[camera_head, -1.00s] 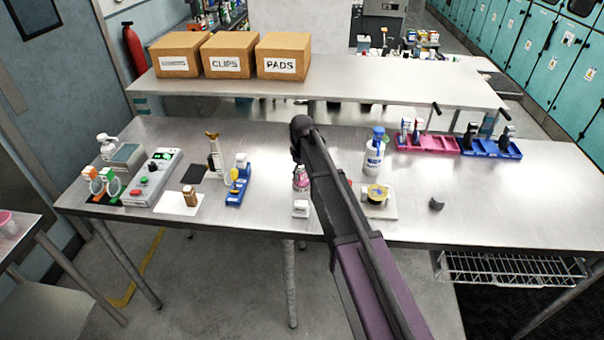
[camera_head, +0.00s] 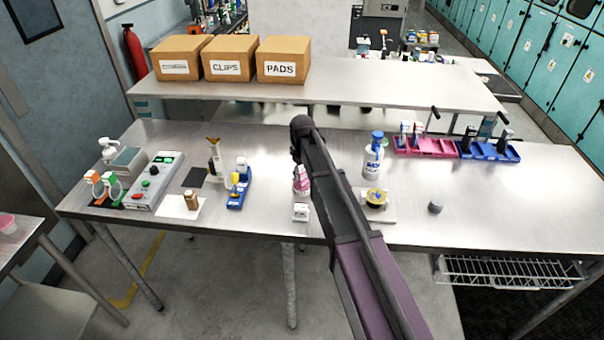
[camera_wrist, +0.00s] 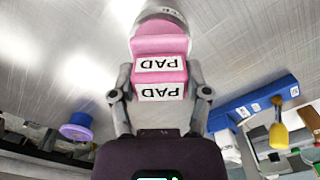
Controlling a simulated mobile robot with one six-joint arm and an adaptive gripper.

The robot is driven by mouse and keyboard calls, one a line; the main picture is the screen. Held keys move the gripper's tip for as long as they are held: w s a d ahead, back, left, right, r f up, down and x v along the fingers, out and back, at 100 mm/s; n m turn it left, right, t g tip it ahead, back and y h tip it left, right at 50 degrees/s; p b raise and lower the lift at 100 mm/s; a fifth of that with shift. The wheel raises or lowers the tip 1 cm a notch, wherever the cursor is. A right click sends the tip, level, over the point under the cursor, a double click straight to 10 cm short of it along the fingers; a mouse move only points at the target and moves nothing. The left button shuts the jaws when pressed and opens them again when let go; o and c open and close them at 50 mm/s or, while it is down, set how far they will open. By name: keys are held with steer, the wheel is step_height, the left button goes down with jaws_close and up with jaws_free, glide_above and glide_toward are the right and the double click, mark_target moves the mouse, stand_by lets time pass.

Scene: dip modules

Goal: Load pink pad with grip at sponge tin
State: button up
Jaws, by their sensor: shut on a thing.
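In the wrist view my gripper (camera_wrist: 160,98) is shut on a pink pad (camera_wrist: 160,78) with white PAD labels. Two labelled pink faces show, and I cannot tell whether they belong to one piece. Just beyond the pad is a round, pale-rimmed tin (camera_wrist: 176,13), partly cut off by the frame's top edge. I cannot tell whether pad and tin touch. In the head view the pink pad (camera_head: 301,178) shows beside my arm, above a small white labelled container (camera_head: 300,213) near the table's front edge. My arm hides the fingers there.
A blue-and-yellow device (camera_head: 238,188) stands left of the pad. A white bottle (camera_head: 374,158) and a yellow roll on a pale base (camera_head: 375,199) stand to the right. Pink (camera_head: 425,146) and blue (camera_head: 490,150) racks are at the back right. The table's right part is mostly clear.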

steer(key=shift+r+p, duration=2.3)
steer(key=shift+r, duration=0.25)
steer(key=shift+f, duration=0.1)
steer(key=shift+f+b, duration=0.3)
steer(key=shift+b, duration=0.1)
